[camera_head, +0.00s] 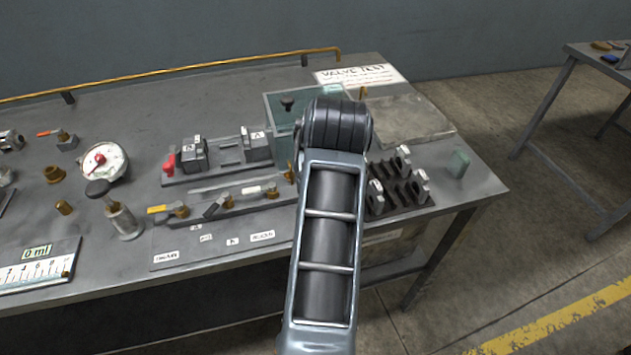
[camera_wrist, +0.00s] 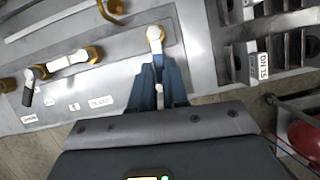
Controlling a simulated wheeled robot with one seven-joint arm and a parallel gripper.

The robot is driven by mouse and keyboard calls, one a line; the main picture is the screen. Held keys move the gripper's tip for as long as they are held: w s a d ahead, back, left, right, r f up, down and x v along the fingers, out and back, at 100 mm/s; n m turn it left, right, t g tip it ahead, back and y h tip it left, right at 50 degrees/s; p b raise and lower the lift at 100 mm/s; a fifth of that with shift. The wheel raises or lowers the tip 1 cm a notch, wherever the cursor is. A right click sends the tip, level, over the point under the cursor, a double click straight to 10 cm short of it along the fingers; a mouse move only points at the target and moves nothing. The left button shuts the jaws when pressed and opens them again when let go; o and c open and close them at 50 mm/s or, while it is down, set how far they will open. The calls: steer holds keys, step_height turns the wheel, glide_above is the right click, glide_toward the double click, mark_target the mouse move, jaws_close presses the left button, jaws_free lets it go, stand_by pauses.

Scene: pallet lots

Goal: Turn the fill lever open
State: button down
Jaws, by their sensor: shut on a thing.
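A row of small valve levers runs along a grey manifold plate (camera_head: 215,238) on the bench. In the head view my arm hides the gripper and this lever. The plate's labels (camera_wrist: 100,102) are too small to read surely.
A black slotted rack (camera_head: 400,196) stands right of my arm. A greenish clear tank (camera_head: 283,110) is behind. A gauge (camera_head: 103,160), a black-knobbed pump (camera_head: 122,218) and a "0 ml" scale (camera_head: 38,266) stand left.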

steer(key=shift+d+n, duration=0.2)
steer(key=shift+n, duration=0.3)
steer(key=c, duration=1.4)
jaws_free()
steer(key=shift+d, duration=0.1)
steer(key=v, duration=0.7)
steer(key=shift+d+r+b, duration=0.15)
steer(key=shift+r+b, duration=0.15)
steer(key=shift+r, duration=0.1)
